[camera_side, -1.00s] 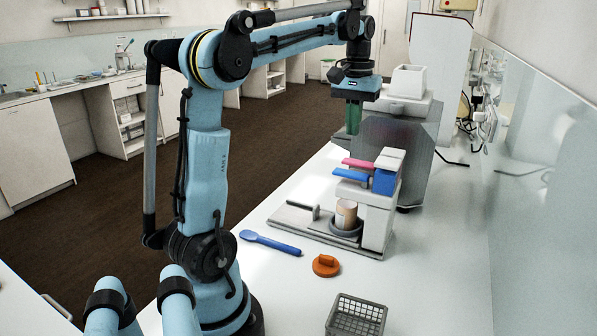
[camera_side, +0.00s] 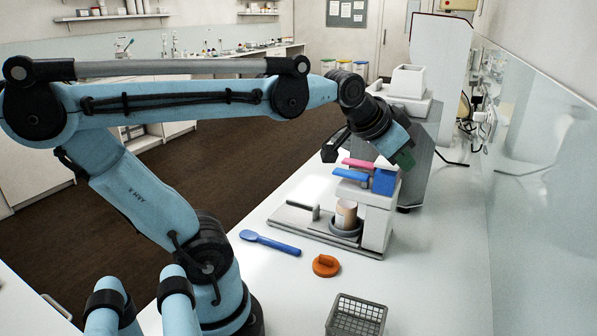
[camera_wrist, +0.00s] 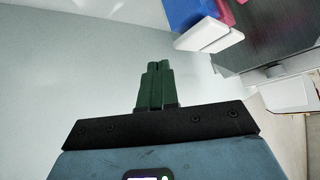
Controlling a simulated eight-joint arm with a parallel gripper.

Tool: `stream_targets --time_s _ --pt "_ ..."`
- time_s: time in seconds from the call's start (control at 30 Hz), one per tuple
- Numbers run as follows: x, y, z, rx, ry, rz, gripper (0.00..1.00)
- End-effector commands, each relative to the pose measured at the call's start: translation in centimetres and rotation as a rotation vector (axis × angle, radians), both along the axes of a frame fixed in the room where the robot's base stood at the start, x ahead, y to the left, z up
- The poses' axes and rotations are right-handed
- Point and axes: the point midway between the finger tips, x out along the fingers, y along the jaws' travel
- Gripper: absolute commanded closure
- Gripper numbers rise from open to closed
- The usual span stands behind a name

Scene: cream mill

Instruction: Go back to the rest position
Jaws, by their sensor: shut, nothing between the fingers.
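My gripper (camera_side: 405,160) is above and behind the cream mill, tilted down toward the right, with nothing held. In the wrist view its green fingers (camera_wrist: 156,70) are together and empty. The mill (camera_side: 375,222) is a white stand on the bench with a pink lever (camera_side: 358,163) and a blue lever (camera_side: 350,175) at its top. A beige jar (camera_side: 346,213) stands upright in a grey holder on the mill's base. In the wrist view the blue and pink parts show at the upper right.
A blue spoon (camera_side: 270,243), an orange lid with a knob (camera_side: 326,265) and a grey basket (camera_side: 356,316) lie on the white bench in front of the mill. A large grey machine (camera_side: 425,150) stands behind it. A glossy wall panel (camera_side: 545,200) borders the bench's right side.

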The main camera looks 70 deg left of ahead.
Motion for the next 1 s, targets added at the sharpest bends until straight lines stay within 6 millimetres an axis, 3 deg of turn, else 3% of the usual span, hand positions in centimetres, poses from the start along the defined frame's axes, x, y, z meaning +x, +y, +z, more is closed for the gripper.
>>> stream_targets --time_s 0.1,0.2,0.33,1.0 --pt "-2.9 -3.1 -4.4 -0.056 0.048 -0.026 1.0" --pt "-5.0 -4.5 -7.3 -0.103 0.105 -0.017 1.0" --pt "-6.7 -5.5 -9.5 -0.136 0.149 -0.007 1.0" --pt "-7.1 -5.6 -10.0 -0.144 0.162 -0.001 1.0"
